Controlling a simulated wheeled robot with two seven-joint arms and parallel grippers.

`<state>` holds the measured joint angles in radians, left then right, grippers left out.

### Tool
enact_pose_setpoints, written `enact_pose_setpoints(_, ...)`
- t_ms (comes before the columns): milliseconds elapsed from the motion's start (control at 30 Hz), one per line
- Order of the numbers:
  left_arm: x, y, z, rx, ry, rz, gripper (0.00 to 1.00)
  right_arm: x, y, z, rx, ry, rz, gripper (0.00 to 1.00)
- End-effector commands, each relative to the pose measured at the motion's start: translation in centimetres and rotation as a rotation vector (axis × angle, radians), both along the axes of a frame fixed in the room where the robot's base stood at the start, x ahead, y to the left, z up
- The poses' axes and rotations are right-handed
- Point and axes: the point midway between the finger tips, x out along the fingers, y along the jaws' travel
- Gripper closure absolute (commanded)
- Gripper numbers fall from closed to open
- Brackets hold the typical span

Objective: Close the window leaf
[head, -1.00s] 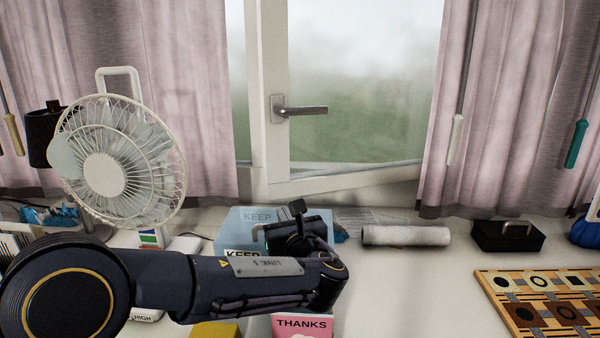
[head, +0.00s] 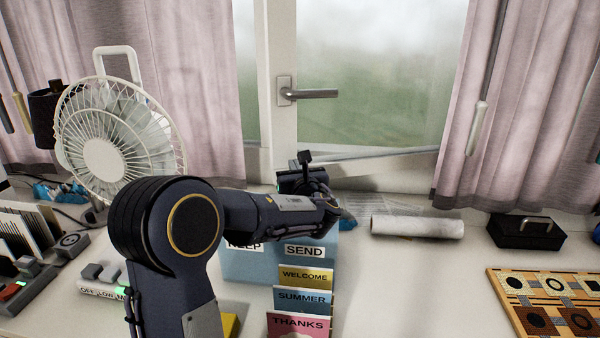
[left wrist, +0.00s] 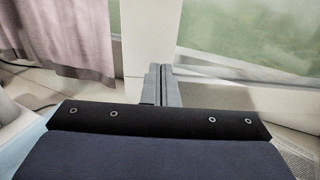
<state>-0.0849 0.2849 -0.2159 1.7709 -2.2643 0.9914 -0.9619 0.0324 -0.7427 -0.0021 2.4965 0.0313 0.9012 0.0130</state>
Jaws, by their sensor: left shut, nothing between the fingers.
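The window leaf (head: 283,140) is a white frame with glass and a grey lever handle (head: 310,94) on its left stile. Its bottom rail slopes up to the right, so the leaf looks ajar, its handle side toward me. My left gripper (head: 304,158) is in front of the leaf's lower left corner, below the handle. In the left wrist view its fingers (left wrist: 161,84) are together with nothing between them, in front of the white frame (left wrist: 148,35). I cannot tell whether they touch it. My right gripper is not in view.
A white fan (head: 115,150) stands left of the window. Labelled card boxes (head: 302,277) are below my left forearm. A white roll (head: 417,227), a black box (head: 527,231) and a patterned board (head: 545,300) lie to the right. Curtains (head: 520,100) hang on both sides.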

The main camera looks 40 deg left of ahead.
Motion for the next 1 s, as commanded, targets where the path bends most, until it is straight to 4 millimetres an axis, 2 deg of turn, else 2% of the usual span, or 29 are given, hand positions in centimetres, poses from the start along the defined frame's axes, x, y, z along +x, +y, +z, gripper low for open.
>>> enact_pose_setpoints(200, 1.2, 1.5, 0.0, 0.001, 0.001, 0.001, 1.00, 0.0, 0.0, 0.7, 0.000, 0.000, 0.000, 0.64)
enact_pose_setpoints(667, 1.7, 2.0, 0.0, -0.001, -0.001, 0.002, 1.00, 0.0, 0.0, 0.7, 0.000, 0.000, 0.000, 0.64)
enact_pose_setpoints(767, 2.9, 3.4, -0.1, -0.001, 0.000, 0.006, 1.00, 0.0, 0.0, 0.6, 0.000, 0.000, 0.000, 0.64)
enact_pose_setpoints(1000, 7.7, 8.5, 0.2, -0.001, 0.002, 0.008, 1.00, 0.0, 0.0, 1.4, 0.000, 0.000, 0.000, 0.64)
